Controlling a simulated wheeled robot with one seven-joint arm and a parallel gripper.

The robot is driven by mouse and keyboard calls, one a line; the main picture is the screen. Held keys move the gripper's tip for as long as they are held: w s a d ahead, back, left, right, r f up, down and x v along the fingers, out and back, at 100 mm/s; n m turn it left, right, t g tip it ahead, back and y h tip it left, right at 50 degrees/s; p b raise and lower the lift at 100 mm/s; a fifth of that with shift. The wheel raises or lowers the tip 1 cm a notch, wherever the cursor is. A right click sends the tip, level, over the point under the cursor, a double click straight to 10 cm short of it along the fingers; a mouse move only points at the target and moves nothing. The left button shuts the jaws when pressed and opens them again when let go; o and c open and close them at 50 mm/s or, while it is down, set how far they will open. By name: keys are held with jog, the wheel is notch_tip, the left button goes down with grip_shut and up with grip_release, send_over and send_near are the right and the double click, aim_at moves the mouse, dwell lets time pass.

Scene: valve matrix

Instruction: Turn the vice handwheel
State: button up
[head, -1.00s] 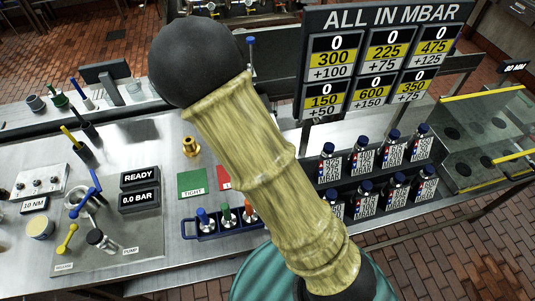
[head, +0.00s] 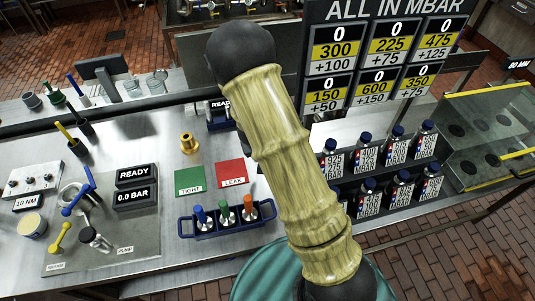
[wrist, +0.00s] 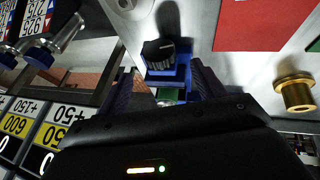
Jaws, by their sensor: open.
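In the wrist view a blue vice (wrist: 182,70) shows ahead, with a black ribbed round knob, apparently its handwheel (wrist: 158,52), on its near end. My gripper (wrist: 160,88) is open, with one dark finger on each side of the vice's line. The handwheel appears just beyond the fingertips; whether the fingers touch it I cannot tell. Something green shows low between the fingers. My gripper is hidden there by the arm.
A brass fitting (head: 188,143), the green TIGHT pad (head: 190,181) and red LEAK pad (head: 231,173) lie nearby. A blue rack (head: 228,222) holds several coloured-top plugs. Labelled bottles (head: 397,190) stand at right under the mbar board (head: 372,60). A pump panel (head: 110,225) is at left.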

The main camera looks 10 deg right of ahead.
jog(key=x, duration=0.6)
jog(key=c, duration=1)
jog(key=shift+f, duration=0.1)
